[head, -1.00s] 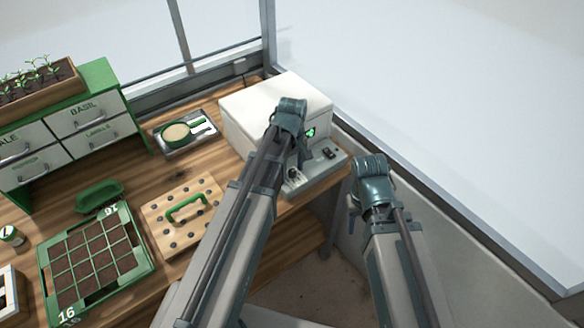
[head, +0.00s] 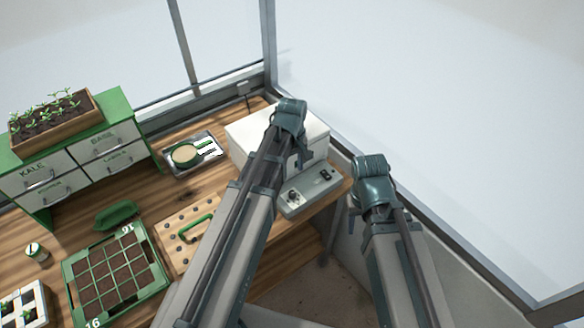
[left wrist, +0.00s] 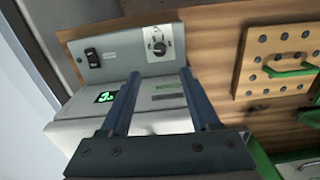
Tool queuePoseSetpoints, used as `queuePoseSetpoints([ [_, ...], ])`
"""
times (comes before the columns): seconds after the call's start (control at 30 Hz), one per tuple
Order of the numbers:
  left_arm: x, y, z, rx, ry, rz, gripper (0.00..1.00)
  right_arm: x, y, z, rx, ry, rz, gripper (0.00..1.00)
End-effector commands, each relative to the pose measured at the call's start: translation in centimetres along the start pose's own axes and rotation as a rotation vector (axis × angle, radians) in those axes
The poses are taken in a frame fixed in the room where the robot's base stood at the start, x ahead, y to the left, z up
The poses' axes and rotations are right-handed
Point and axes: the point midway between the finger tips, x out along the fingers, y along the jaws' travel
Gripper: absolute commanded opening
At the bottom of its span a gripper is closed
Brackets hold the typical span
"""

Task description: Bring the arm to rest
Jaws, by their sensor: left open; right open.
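My left arm reaches in over the bench in the head view, and its gripper (head: 302,158) hangs in front of the white machine. The left wrist view shows the two fingers of this gripper (left wrist: 162,105) apart with nothing between them. Beyond them are the white machine (left wrist: 70,132) with a green lit display (left wrist: 106,97) and its grey control panel (left wrist: 125,52) with a switch and a knob.
On the wooden bench are the white machine (head: 248,133), its control panel (head: 311,193), a dibber board with a green handle (head: 172,226), a green-framed seed tray (head: 158,283), a metal tray with a dish (head: 208,165), and a drawer cabinet (head: 147,150). Floor shows below the bench's right edge.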

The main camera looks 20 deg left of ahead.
Motion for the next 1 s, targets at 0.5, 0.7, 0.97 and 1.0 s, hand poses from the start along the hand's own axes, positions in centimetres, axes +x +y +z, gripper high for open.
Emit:
queuePoseSetpoints([
  [0.5,-2.0,0.0,0.0,0.000,0.000,0.000,0.63,-2.0,0.2,0.1,0.005,0.000,-0.001,0.50],
  [0.7,-2.0,0.0,0.0,0.000,0.000,0.000,0.63,-2.0,0.2,0.1,0.005,0.000,-0.001,0.50],
  [0.97,1.9,-1.1,7.4,0.411,0.009,-0.037,0.63,1.9,-0.2,-0.1,0.002,0.000,0.000,0.50],
  [1.0,2.7,-1.4,9.2,0.524,0.010,-0.048,0.63,2.7,-0.3,-0.2,0.002,0.000,0.000,0.50],
])
